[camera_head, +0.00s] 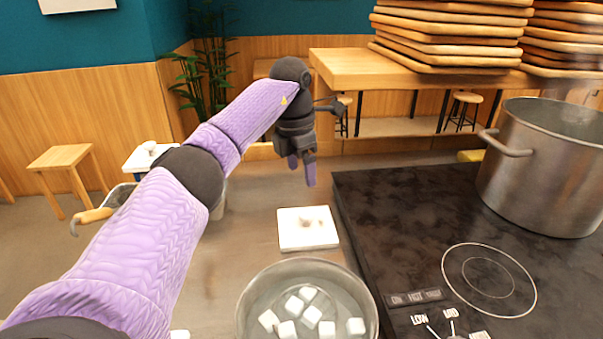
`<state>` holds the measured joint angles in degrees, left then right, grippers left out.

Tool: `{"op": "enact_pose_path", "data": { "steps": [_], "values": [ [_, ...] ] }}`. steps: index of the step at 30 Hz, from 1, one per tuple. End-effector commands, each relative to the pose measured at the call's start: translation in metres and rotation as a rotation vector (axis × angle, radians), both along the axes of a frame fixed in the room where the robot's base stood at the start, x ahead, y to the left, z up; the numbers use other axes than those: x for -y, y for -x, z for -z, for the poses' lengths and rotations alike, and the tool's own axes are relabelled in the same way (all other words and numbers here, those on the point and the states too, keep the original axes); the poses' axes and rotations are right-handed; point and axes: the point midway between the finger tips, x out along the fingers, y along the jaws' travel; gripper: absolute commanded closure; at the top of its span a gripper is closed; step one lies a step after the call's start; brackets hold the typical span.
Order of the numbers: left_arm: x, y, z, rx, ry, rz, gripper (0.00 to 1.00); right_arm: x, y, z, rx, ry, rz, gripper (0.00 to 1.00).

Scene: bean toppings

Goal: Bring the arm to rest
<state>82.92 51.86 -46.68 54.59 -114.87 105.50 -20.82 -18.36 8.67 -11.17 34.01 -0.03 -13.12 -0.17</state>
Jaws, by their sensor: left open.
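My left arm, in a purple sleeve, reaches in from the lower left of the head view. My left gripper (303,170) hangs at its end with the fingers pointing down, above the counter behind a white square lid (308,229). The fingers look empty and are apart from the lid. My right gripper is not in view.
A metal bowl (250,304) with several white cubes sits at the bottom. A black cooktop (400,215) with a large steel pot (545,170) is on the right. Stacked wooden trays (447,42) stand at the back. A wooden-handled utensil (95,215) lies left of my arm.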

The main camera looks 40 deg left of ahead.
Motion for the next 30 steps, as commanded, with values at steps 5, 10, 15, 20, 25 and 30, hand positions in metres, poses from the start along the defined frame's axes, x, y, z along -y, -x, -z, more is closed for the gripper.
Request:
{"op": "enact_pose_path", "data": {
  "steps": [5,10,15,20,25,30],
  "values": [
    [0.000,0.000,0.001,0.000,0.000,0.000,0.17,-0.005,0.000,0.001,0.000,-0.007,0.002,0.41],
    [0.000,0.001,-0.010,0.004,0.000,0.000,0.17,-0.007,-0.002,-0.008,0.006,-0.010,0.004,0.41],
    [0.000,0.006,-0.125,0.047,0.000,0.001,0.17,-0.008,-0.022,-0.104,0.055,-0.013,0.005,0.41],
    [0.000,0.010,-0.227,0.071,0.000,0.000,0.17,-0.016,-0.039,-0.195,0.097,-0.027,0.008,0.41],
    [0.000,0.012,-0.281,0.078,-0.001,0.001,0.17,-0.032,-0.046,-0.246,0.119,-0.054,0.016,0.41],
    [0.000,0.012,-0.320,0.083,0.000,0.001,0.17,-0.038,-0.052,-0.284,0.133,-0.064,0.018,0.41]
  ]
}}
